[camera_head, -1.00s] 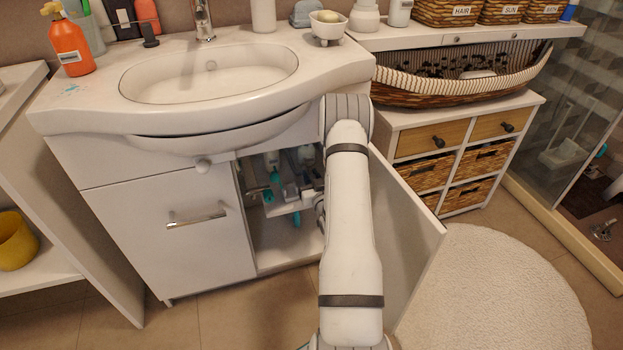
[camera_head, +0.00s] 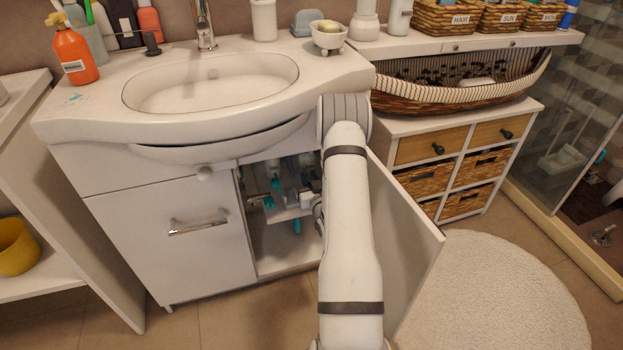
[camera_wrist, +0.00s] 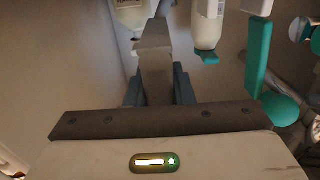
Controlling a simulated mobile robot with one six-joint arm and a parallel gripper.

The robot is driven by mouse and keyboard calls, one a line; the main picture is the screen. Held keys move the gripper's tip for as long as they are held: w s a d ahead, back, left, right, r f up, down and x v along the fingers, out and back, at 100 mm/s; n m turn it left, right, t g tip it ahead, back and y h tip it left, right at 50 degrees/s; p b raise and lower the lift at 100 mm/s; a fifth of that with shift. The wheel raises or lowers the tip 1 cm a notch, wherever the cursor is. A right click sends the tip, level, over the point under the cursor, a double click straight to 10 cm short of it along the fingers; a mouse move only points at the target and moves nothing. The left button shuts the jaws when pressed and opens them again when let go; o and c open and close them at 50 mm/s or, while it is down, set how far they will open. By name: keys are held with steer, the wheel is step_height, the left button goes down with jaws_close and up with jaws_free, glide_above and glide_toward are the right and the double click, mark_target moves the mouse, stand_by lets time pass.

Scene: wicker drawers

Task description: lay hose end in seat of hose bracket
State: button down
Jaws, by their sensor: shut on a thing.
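In the wrist view my gripper (camera_wrist: 158,92) has its two blue-grey fingers closed on a grey, squared piece (camera_wrist: 155,48), which seems to be the hose end. The piece stretches forward from between the fingers. In the head view my arm reaches into the open cabinet under the sink, and the gripper is mostly hidden behind the arm and in shadow. I cannot pick out the hose bracket or its seat for sure in either view, so I cannot tell whether the held piece touches it.
In the wrist view, a white bottle with a teal cap (camera_wrist: 207,30) is right of the held piece, and a pale bottle (camera_wrist: 130,14) is at its left. A teal upright part (camera_wrist: 258,55) stands farther right. The open cabinet door (camera_head: 410,235) is close to my arm's right.

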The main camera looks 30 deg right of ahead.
steer(key=shift+w+a+b, duration=0.1)
steer(key=shift+a+b, duration=0.6)
steer(key=shift+a, duration=2.5)
steer(key=shift+f+b, duration=1.85)
steer(key=shift+b, duration=0.1)
steer(key=c, duration=1.3)
jaws_free()
steer(key=shift+o, duration=0.7)
steer(key=shift+a, duration=0.1)
steer(key=shift+a, duration=0.1)
